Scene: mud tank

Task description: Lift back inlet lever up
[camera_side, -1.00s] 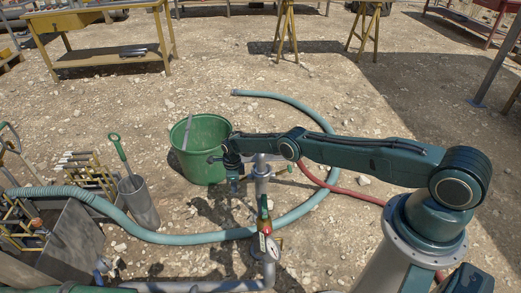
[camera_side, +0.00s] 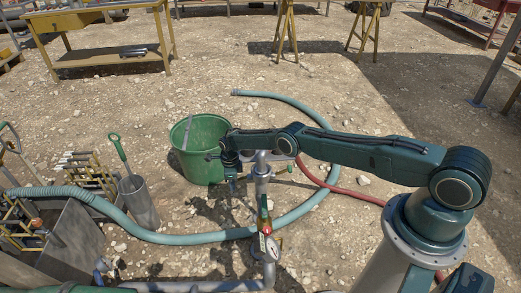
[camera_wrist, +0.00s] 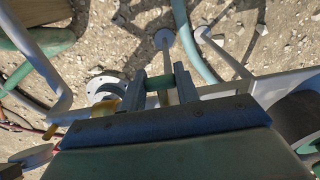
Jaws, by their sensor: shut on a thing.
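My gripper (camera_side: 232,182) is beside the upright grey inlet pipe (camera_side: 262,185), on its left in the side view. In the wrist view the two fingers of my gripper (camera_wrist: 160,88) are closed around a short green bar, which looks like the back inlet lever (camera_wrist: 157,100). In the side view the lever is hidden by my wrist and too small to make out. A yellow part (camera_wrist: 133,93) shows just left of the fingers in the wrist view.
A green bucket (camera_side: 203,150) stands close behind my wrist. A teal hose (camera_side: 190,238) curves around the pipe. A pressure gauge (camera_side: 274,247) sits low on the pipework. A grey cylinder with a green-handled tool (camera_side: 138,200) stands left.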

